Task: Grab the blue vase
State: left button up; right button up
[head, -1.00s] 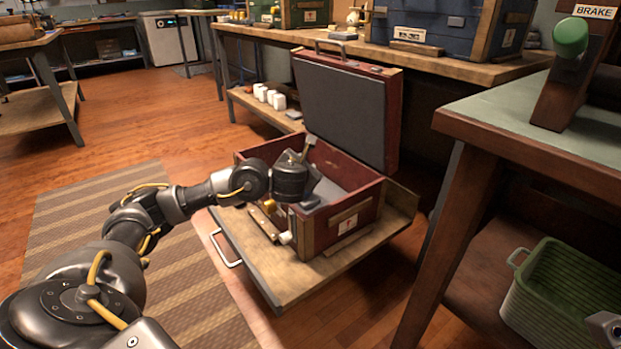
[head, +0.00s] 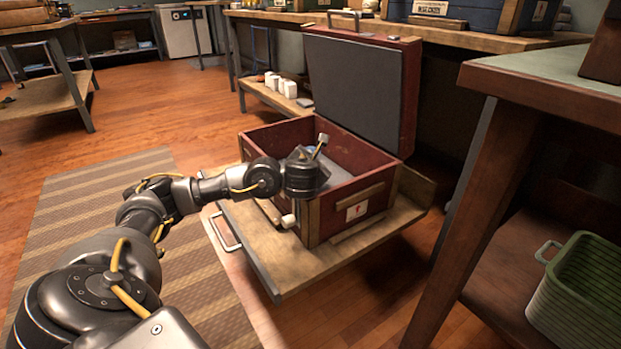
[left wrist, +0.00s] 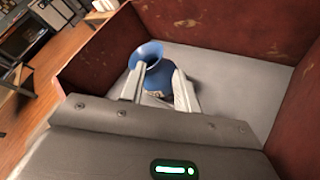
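The blue vase (left wrist: 172,76) lies inside the open red case (head: 272,134), with its flared mouth toward the upper left of the left wrist view. In the head view only a small bluish patch shows behind my wrist. My left gripper (left wrist: 158,82) reaches down into the case. Its two pale fingers are apart, one on each side of the vase in the left wrist view. I cannot tell whether they touch it. My right gripper is not in view.
The case's raised lid (head: 355,90) stands behind its box. The case rests on a low wooden platform (head: 300,275) with a metal handle. A green-topped table (head: 540,85) and a green basket (head: 580,295) are on the right. White cups (head: 281,84) stand on a low shelf behind.

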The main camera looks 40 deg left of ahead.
pick_arm(q)
jog(key=b+x, duration=0.2)
jog(key=x, duration=0.4)
jog(key=shift+w+a+b, duration=0.1)
jog(key=shift+w+b, duration=0.15)
jog(key=shift+b, duration=0.1)
grip_shut()
dwell(1.2)
